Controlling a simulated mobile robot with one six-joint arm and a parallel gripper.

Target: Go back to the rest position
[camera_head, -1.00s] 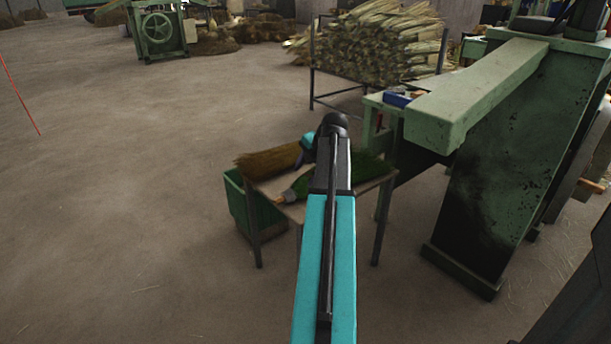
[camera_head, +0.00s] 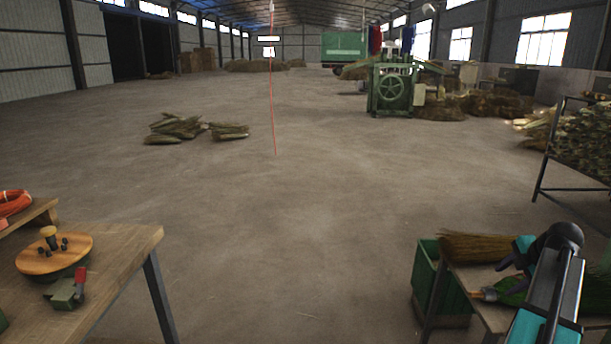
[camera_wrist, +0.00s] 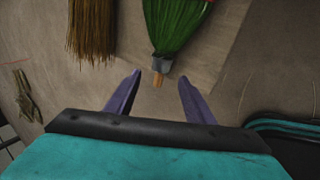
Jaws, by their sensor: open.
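My gripper (camera_wrist: 159,78) is open, its two purple fingers apart, in the wrist view. A green broom head (camera_wrist: 178,22) with a grey collar and an orange tip lies just beyond, the tip showing between the fingertips. I cannot tell the height gap, but nothing is gripped. A brown broom head (camera_wrist: 92,28) lies to its left. In the head view my gripper (camera_head: 507,264) is partly hidden by my arm at the lower right. It is over the small table (camera_head: 468,284) that bears the brown broom head (camera_head: 478,246) and the green one (camera_head: 514,291).
A green bin (camera_head: 427,276) stands left of the small table. A wooden workbench (camera_head: 120,255) with a round turntable (camera_head: 54,254) is at the lower left. The floor between is clear. A metal rack (camera_head: 544,165) stands right, a green machine (camera_head: 391,88) farther back.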

